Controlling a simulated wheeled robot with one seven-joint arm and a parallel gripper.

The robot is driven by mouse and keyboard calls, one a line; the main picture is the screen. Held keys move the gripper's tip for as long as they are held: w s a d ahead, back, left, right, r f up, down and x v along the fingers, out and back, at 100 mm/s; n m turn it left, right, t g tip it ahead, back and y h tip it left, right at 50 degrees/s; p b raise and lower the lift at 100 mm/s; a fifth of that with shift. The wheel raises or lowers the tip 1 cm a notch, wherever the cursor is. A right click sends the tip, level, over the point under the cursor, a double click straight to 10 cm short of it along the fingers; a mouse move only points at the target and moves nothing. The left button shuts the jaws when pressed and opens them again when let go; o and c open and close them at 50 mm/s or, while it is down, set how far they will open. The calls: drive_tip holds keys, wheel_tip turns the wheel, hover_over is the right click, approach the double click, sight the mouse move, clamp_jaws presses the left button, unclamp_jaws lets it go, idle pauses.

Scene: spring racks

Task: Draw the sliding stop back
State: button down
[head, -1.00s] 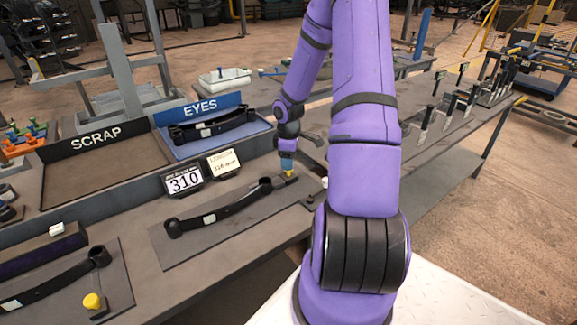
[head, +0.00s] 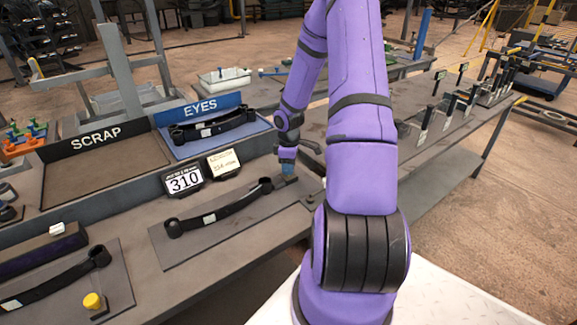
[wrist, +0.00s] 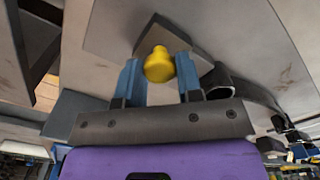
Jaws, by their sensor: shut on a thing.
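The sliding stop's yellow knob (wrist: 158,65) stands between my gripper's two blue fingers in the wrist view. My gripper (wrist: 160,77) is shut on the knob. In the head view my gripper (head: 287,172) is down at the right end of a grey plate (head: 180,250), and its fingers hide the knob. A dark leaf spring (head: 225,208) with a pale label lies on this plate. The eye at its right end is just left of my gripper.
A second plate at lower left carries another spring (head: 50,283) and another yellow knob (head: 93,301). A 310 sign (head: 184,180) and a note card (head: 223,162) stand behind the plate. The SCRAP tray (head: 45,200) and blue EYES tray (head: 185,151) are further back.

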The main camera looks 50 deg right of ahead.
drive_tip(key=shift+s+d, duration=0.2)
drive_tip(key=shift+d, duration=0.65)
drive_tip(key=shift+s+d, duration=0.2)
drive_tip(key=shift+d, duration=0.65)
drive_tip(key=shift+r, duration=0.1)
drive_tip(key=c, duration=0.8)
unclamp_jaws()
drive_tip(key=shift+d, duration=0.15)
wheel_tip(320, 180, up, 11)
drive_tip(key=shift+f, duration=0.15)
